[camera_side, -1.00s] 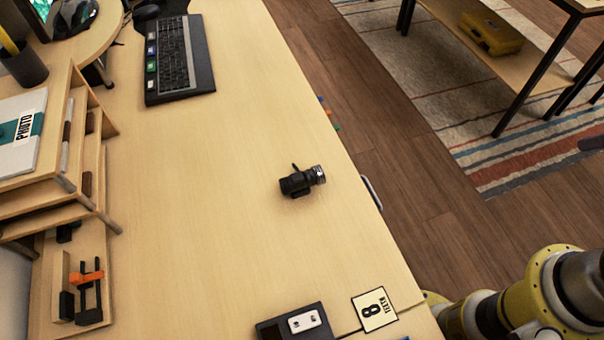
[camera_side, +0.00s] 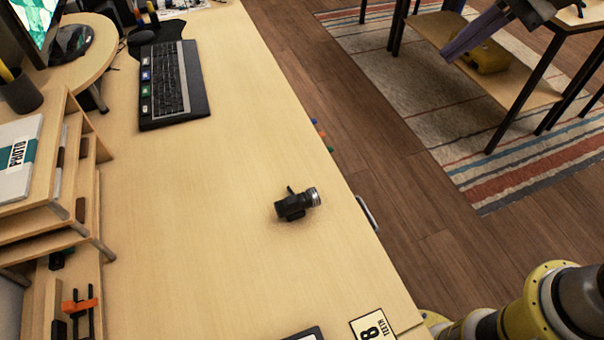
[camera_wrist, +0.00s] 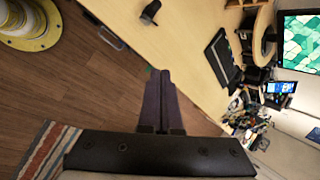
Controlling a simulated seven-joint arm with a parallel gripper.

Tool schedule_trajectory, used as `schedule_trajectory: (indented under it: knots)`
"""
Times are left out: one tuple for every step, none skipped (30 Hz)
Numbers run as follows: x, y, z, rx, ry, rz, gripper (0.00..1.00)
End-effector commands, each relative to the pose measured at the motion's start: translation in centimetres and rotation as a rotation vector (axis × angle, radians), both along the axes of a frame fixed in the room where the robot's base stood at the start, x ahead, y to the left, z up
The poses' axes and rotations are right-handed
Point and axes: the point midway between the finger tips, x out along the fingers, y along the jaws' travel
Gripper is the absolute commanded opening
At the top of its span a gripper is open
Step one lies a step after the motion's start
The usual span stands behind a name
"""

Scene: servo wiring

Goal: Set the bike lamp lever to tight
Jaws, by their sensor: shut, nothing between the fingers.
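The bike lamp (camera_side: 296,206) is small and black with a silver-ringed head. It lies on the desk near its right edge in the side view, head to the right. Its thin dark lever (camera_side: 291,189) sticks up and leans a little left. The lamp also shows at the top of the wrist view (camera_wrist: 150,12), too small to make out the lever. My gripper (camera_wrist: 158,72) has purple fingers pressed together, with nothing between them. In the side view the purple fingers (camera_side: 474,38) are at top right, past the desk edge, well apart from the lamp.
The wooden desk (camera_side: 220,150) is clear around the lamp. A keyboard (camera_side: 172,82) lies at the back, a tiered shelf (camera_side: 50,205) stands left, and a card marked 8 (camera_side: 372,328) lies in front. A drawer handle (camera_side: 367,213) juts from the desk's right side.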

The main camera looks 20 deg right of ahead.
Motion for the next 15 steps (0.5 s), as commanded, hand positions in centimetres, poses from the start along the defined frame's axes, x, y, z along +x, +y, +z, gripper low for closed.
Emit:
schedule_trajectory:
  knots:
    - [1.6, 0.6, -0.8, 0.030, 0.041, -0.018, 0.00]
    - [2.4, 1.0, -1.2, 0.047, 0.060, -0.029, 0.00]
    - [3.5, 1.4, -1.7, 0.071, 0.088, -0.044, 0.00]
    - [4.3, 1.8, -2.2, 0.088, 0.107, -0.055, 0.00]
    - [5.1, 2.1, -2.7, 0.105, 0.128, -0.066, 0.00]
    - [6.1, 2.5, -3.4, 0.125, 0.156, -0.081, 0.00]
    - [6.9, 2.9, -4.0, 0.140, 0.177, -0.090, 0.00]
    - [7.6, 3.2, -4.6, 0.154, 0.198, -0.101, 0.00]
    - [8.6, 3.6, -5.5, 0.174, 0.226, -0.114, 0.00]
    - [9.3, 3.9, -6.2, 0.186, 0.247, -0.122, 0.00]
    - [10.0, 4.2, -6.9, 0.200, 0.268, -0.133, 0.00]
    - [10.8, 4.6, -7.9, 0.216, 0.295, -0.144, 0.00]
    - [11.5, 4.9, -8.7, 0.229, 0.315, -0.154, 0.00]
    - [12.1, 5.2, -9.5, 0.240, 0.336, -0.162, 0.00]
    - [12.8, 5.6, -10.8, 0.254, 0.363, -0.174, 0.00]
